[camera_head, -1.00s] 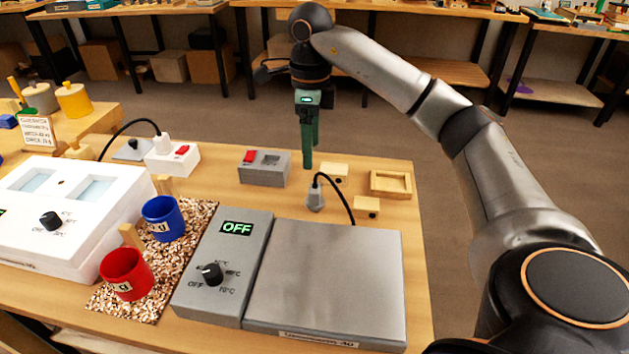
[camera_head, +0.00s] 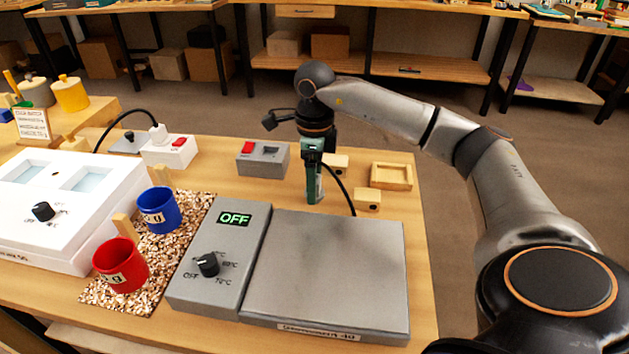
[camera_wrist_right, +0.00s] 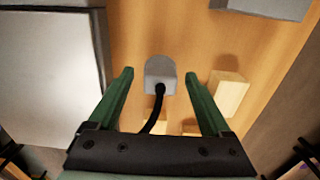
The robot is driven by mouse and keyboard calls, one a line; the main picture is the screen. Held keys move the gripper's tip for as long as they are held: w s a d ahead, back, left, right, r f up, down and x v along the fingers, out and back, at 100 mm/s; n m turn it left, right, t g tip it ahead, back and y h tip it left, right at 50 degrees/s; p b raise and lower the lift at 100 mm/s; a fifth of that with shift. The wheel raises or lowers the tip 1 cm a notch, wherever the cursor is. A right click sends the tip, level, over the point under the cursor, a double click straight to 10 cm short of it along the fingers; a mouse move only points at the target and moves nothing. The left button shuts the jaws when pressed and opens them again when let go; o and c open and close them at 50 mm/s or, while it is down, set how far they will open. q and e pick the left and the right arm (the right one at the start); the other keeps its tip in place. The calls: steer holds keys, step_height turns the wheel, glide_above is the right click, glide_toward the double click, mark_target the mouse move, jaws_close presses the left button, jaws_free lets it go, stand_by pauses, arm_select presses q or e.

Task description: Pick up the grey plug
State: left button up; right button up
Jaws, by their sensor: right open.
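The grey plug (camera_wrist_right: 160,74) lies on the wooden bench in the right wrist view, with a black cable running from it toward the gripper's base. My right gripper (camera_wrist_right: 158,75) is open, with one green finger on each side of the plug and visible gaps between. In the head view my right gripper (camera_head: 314,198) points down at the bench behind the grey hot plate (camera_head: 325,270). There it hides the plug, and only the cable (camera_head: 343,188) shows beside it. I cannot tell how far the fingertips are above the bench. My left gripper is not in view.
A grey socket box with a red switch (camera_head: 263,159) stands left of the gripper. Small wooden blocks (camera_head: 367,199) and a wooden tray (camera_head: 391,176) stand to the right. A blue cup (camera_head: 160,212) and a red cup (camera_head: 121,265) stand at the left on a speckled mat.

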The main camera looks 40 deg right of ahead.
steer(key=c, duration=1.1)
jaws_close()
steer(key=shift+r, duration=0.1)
steer(key=shift+r, duration=0.55)
step_height(320, 180, up, 2)
steer(key=shift+r+p, duration=0.2)
steer(key=shift+p, duration=0.25)
steer(key=s+a+r+p, duration=0.3)
steer(key=s+a+r, duration=0.3)
steer(key=a+r, duration=0.3)
steer(key=a, duration=0.3)
steer(key=shift+a+r, duration=0.2)
steer(key=shift+a, duration=0.15)
